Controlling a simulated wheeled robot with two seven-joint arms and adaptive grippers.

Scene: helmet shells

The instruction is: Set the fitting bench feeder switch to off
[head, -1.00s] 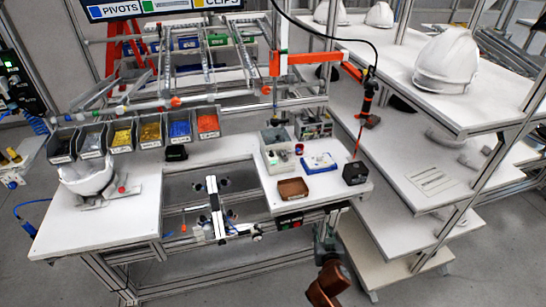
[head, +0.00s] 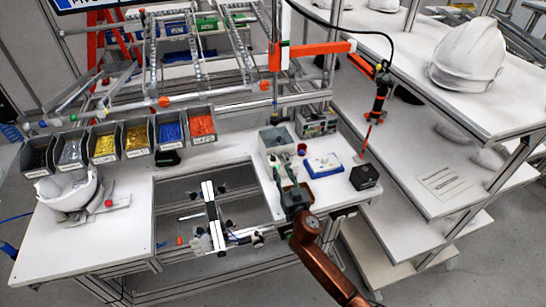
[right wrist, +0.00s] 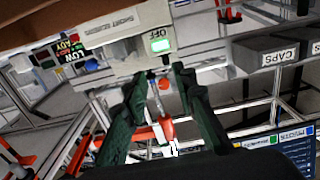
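A small green-lit switch (right wrist: 160,45) sits on a pale panel (right wrist: 125,55) at the top middle of the right wrist view. In the head view my right gripper (head: 292,198) is at the front edge of the bench's right part (head: 335,192) and hides the switch area. My left gripper is in neither view.
A blue-and-white box (head: 323,166) and a black block (head: 364,177) stand on the bench right of my gripper. A grey container (head: 276,142) stands behind it. Several bins (head: 122,140) line the left back. A white helmet shell (head: 68,192) lies at left.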

